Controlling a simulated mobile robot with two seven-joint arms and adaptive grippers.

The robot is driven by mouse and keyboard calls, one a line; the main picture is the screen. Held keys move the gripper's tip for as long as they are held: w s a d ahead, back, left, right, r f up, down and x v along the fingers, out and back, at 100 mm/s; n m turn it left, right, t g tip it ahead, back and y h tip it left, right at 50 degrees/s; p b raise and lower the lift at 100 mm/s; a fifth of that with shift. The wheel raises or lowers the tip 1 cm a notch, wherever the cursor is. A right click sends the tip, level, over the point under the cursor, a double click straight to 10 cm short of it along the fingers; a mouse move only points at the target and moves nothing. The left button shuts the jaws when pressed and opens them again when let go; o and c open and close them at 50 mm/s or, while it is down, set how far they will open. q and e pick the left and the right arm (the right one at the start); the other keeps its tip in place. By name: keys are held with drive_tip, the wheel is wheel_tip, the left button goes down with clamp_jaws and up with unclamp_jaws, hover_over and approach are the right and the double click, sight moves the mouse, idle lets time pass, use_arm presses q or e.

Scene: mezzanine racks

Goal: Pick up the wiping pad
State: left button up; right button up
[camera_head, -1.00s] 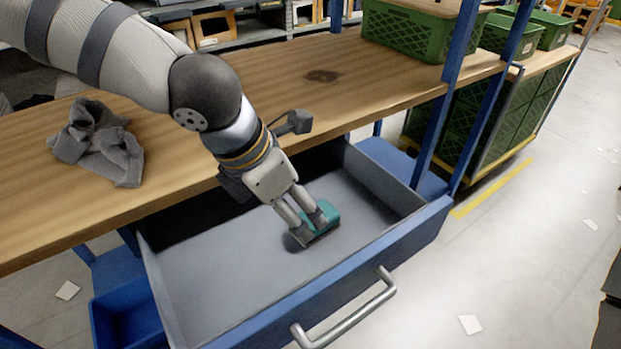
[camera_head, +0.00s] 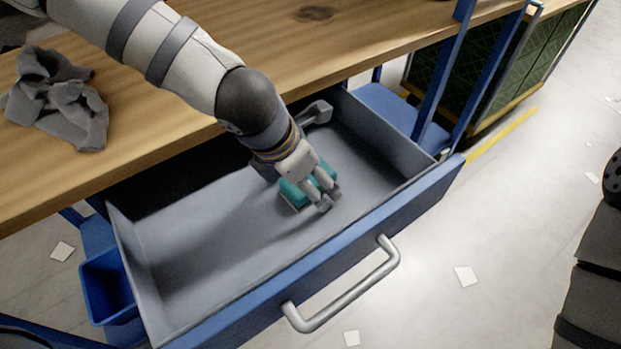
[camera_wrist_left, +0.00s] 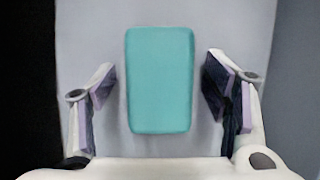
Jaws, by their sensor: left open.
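The wiping pad (camera_head: 293,193) is a teal block lying on the floor of the open grey drawer (camera_head: 215,235). In the left wrist view the pad (camera_wrist_left: 160,80) lies between the two spread fingers, with a gap on each side. My left gripper (camera_head: 329,198) is open and is down in the drawer over the pad, partly hiding it in the head view. In the left wrist view the left gripper (camera_wrist_left: 160,92) holds nothing. My right gripper does not show; a dark arm part of mine is at the right edge of the head view.
The drawer's blue front (camera_head: 330,265) has a metal handle (camera_head: 350,295). A wooden worktop (camera_head: 190,125) overhangs the drawer's back, with a crumpled grey cloth (camera_head: 60,100) on it. A blue bin (camera_head: 108,287) hangs at the left.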

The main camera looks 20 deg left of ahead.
use_arm(q)
drive_tip(key=shift+r, duration=0.2)
drive_tip(key=shift+c, duration=0.8)
drive_tip(key=c, duration=1.1)
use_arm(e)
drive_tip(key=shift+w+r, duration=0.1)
use_arm(q)
drive_tip(key=shift+r, duration=0.1)
wheel_tip(320, 180, up, 18)
drive_tip(key=shift+f+p, duration=0.1)
drive_tip(key=shift+p, duration=1)
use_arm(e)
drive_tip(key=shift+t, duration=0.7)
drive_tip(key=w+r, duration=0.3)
